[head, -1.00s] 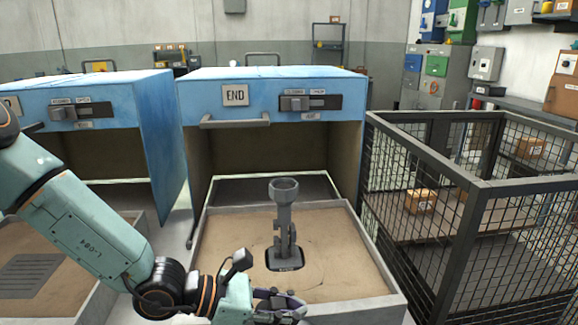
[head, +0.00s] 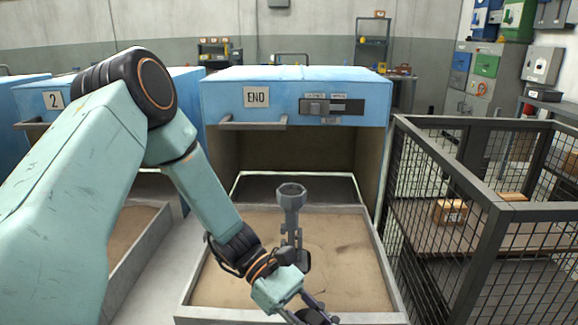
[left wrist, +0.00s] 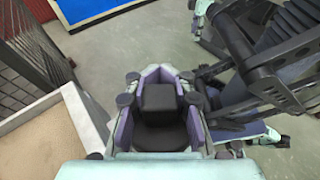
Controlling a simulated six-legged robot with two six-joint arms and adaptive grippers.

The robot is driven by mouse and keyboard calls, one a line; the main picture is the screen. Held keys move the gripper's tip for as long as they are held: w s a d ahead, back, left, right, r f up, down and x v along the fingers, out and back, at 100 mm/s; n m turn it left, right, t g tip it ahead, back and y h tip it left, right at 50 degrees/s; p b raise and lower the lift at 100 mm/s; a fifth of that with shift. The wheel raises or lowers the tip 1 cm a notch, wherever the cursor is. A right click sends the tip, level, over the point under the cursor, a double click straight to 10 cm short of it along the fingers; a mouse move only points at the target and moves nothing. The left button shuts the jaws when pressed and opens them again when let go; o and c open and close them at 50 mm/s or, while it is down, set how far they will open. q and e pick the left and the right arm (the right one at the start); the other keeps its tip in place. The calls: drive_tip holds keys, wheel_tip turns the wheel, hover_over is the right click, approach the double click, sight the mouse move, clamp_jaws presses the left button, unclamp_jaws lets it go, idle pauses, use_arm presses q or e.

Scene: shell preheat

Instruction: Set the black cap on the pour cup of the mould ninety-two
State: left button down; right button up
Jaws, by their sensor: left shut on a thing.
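The grey mould (head: 291,221) stands upright in the sand of the tray in front of the blue END cabinet. Its round open pour cup (head: 291,190) is at the top, with nothing on it. My left gripper (head: 312,314) is at the bottom edge of the head view, nearer than the mould and below the cup. In the left wrist view it is shut on the black cap (left wrist: 159,97), a square knob on a round dark disc. My right gripper is not in view.
The sand tray's raised grey rim (head: 379,262) surrounds the mould. A dark mesh cage (head: 437,220) with cardboard boxes stands close on the right. The blue END cabinet (head: 290,95) stands behind, with its front handle sticking out. Space above the cup is clear.

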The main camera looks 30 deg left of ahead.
use_arm(q)
drive_tip(key=s+a+f+m+g+y+p, duration=0.25)
drive_tip(key=s+a+m+g+y, duration=0.55)
drive_tip(key=m+g, duration=0.5)
drive_tip(key=w+a+r+m+t+y+p, duration=0.2)
drive_tip(key=w+a+m+y, duration=0.1)
drive_tip(key=a+m+y, duration=0.4)
drive_tip(key=w+a+r+m+t+y+p, duration=0.1)
drive_tip(key=w+a+r+m+y+p, duration=0.15)
drive_tip(key=a+m+y, duration=0.55)
drive_tip(key=w+a+r+m+t+y+p, duration=0.2)
drive_tip(key=w+a+r+m+t+y, duration=0.2)
drive_tip(key=w+r+m+t+y, duration=0.55)
drive_tip(key=w+d+r+m+t+h+p, duration=0.1)
drive_tip(key=w+d+r+m+t+h, duration=0.1)
drive_tip(key=w+r+t, duration=0.45)
drive_tip(key=w+d+r+m+t+h+p, duration=0.1)
drive_tip(key=w+d+r+t+h, duration=0.15)
drive_tip(key=w, duration=0.65)
drive_tip(key=shift+t, duration=0.35)
drive_tip(key=shift+a+f+b, duration=0.2)
drive_tip(key=shift+f+b, duration=1.55)
drive_tip(key=shift+f, duration=0.35)
drive_tip(key=shift+f+b, duration=1.05)
drive_tip(key=shift+f, duration=0.25)
